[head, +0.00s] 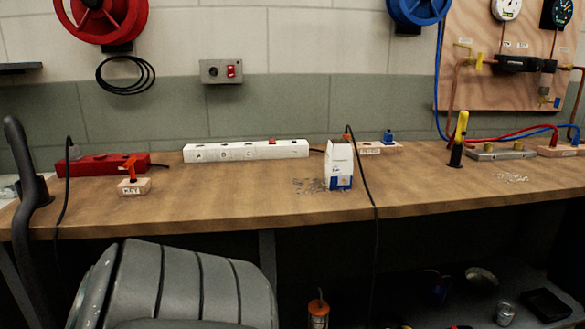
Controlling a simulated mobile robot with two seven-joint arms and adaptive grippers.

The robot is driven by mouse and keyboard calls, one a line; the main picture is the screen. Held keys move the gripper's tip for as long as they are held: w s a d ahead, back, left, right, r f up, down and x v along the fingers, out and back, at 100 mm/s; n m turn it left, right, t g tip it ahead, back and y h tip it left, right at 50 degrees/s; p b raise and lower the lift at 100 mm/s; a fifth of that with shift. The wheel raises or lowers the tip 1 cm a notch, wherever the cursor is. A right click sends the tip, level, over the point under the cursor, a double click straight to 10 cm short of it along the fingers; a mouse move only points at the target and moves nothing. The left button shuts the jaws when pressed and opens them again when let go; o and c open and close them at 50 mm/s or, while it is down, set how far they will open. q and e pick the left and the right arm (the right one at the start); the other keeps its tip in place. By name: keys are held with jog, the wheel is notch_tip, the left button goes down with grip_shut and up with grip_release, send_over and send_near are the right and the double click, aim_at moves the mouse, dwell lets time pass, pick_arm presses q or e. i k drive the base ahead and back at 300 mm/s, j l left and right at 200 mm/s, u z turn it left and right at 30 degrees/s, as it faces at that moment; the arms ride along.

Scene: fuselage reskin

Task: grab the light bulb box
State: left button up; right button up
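A small white box with a blue lower part (340,167), which looks like the light bulb box, stands upright on the wooden workbench (250,205), right of the middle. Its print is too small to read. A thin black cable runs down close to its right side and over the bench's front edge. Neither of my grippers shows in the head view.
A white power strip (245,151) lies behind and left of the box. Small loose pieces (308,186) lie beside it. A yellow-and-black tool (459,139) stands to the right. A grey ribbed seat-like object (180,285) is in front, lower left. Bench between is clear.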

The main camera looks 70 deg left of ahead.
aim_at(339, 160)
jog(key=u, duration=1.9)
